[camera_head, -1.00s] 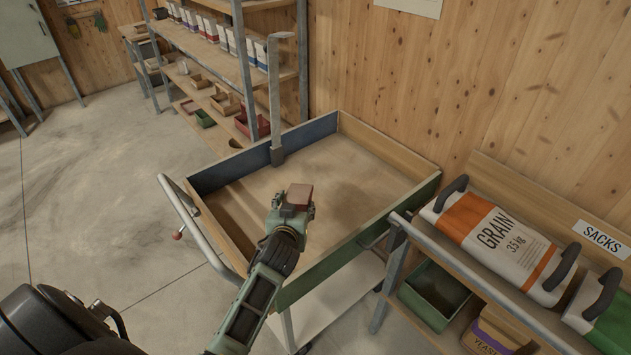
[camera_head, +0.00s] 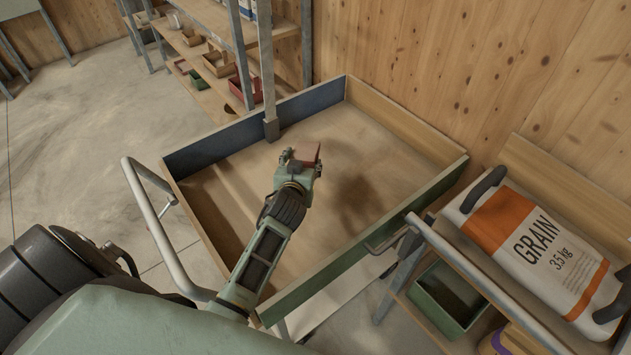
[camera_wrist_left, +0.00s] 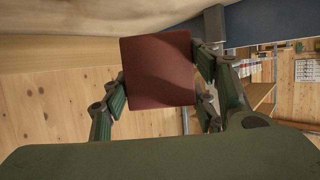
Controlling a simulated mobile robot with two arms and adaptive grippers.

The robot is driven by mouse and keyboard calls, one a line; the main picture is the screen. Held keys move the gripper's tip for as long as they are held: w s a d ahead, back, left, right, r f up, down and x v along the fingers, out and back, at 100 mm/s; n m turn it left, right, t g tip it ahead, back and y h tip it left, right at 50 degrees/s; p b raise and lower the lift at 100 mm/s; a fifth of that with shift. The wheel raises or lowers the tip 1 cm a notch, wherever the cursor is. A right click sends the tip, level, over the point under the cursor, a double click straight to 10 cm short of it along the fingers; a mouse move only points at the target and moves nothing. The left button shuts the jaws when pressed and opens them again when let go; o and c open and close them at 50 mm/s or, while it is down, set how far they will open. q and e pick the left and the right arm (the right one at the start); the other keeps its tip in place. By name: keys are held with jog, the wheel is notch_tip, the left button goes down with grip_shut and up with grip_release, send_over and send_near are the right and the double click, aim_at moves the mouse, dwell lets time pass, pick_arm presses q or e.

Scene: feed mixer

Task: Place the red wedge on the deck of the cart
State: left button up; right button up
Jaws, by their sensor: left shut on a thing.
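The red wedge (camera_wrist_left: 158,70) is between the fingers of my left gripper (camera_wrist_left: 160,92), which is shut on it in the left wrist view. In the head view the wedge (camera_head: 318,155) shows as a thin red edge at the tip of my left gripper (camera_head: 302,163). The gripper is over the wooden deck (camera_head: 362,130) of the cart, inside its low walls. I cannot tell exactly how high the wedge is above the deck. My right gripper is not in view.
The cart has a dark blue wall (camera_head: 225,148), a green wall (camera_head: 375,237) and a metal handle (camera_head: 150,225). A grey post (camera_head: 268,85) stands at the far wall. A grain sack (camera_head: 540,245) lies on a rack at right. The deck's far right is clear.

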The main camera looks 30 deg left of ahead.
pick_arm(q)
jog(key=shift+w+f+b, duration=0.25)
jog(key=shift+f+b, duration=0.05)
jog(key=shift+f, duration=0.4)
jog(key=shift+w+a+f, duration=0.15)
jog(key=shift+w+f, duration=0.05)
jog(key=shift+f, duration=0.1)
notch_tip(320, 180, down, 5)
jog(key=shift+f+b, duration=0.1)
jog(key=shift+b, duration=0.25)
notch_tip(320, 180, down, 4)
jog(key=shift+f+b, duration=0.1)
jog(key=shift+b, duration=0.4)
jog(key=shift+f, duration=0.15)
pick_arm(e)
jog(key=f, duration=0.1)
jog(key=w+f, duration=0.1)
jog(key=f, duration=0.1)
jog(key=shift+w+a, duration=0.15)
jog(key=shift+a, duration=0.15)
